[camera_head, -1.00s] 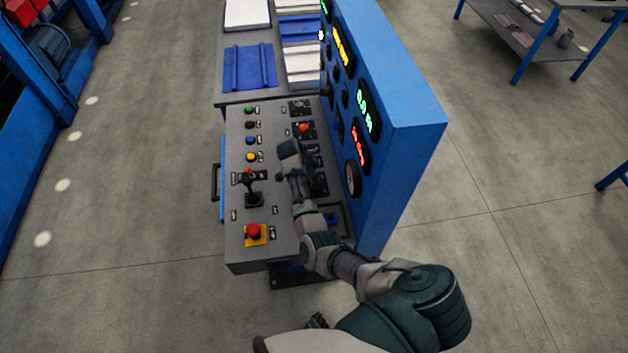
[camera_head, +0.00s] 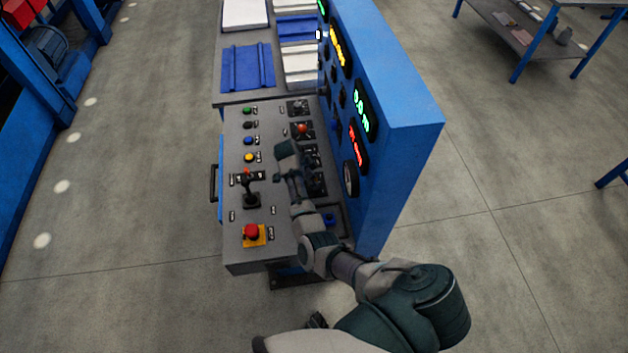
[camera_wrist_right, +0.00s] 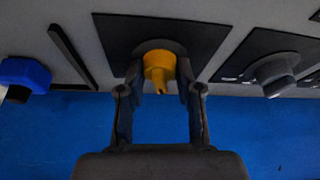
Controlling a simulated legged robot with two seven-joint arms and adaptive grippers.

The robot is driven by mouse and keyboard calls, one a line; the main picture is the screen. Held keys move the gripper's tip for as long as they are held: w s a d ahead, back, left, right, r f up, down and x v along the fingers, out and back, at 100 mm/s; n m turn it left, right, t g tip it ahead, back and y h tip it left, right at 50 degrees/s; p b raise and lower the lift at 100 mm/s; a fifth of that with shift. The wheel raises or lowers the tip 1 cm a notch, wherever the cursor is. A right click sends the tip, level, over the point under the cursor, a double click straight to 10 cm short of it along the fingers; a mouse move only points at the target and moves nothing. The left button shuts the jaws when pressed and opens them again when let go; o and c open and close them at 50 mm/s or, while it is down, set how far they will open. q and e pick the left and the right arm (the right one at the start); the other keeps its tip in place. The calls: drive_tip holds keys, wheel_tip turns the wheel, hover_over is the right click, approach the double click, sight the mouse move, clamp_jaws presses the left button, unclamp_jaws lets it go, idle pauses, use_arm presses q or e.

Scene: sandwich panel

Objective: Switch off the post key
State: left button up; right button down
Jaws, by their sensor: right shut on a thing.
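In the right wrist view a yellow key-like knob (camera_wrist_right: 159,68) stands out from a dark square plate on the grey panel. The fingers of my right gripper (camera_wrist_right: 160,88) are on both sides of it, shut on it. I cannot read any label that says which key it is. In the head view my right arm reaches over the grey control panel (camera_head: 238,215), and its gripper (camera_head: 290,165) is among the controls on the panel's right side. The arm hides part of these controls.
A grey knob (camera_wrist_right: 273,72) and a blue knob (camera_wrist_right: 24,74) flank the yellow one. A joystick (camera_head: 250,190), a red emergency button (camera_head: 252,231) and small coloured buttons are left of my arm. The blue display panel (camera_head: 400,130) rises close on the right.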

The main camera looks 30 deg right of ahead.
drive_tip(key=shift+w+a, duration=0.15)
drive_tip(key=shift+a, duration=0.2)
drive_tip(key=c, duration=0.8)
unclamp_jaws()
drive_tip(key=v, duration=1.2)
drive_tip(key=shift+a, duration=0.4)
drive_tip(key=shift+w+d, duration=0.1)
drive_tip(key=shift+w, duration=0.05)
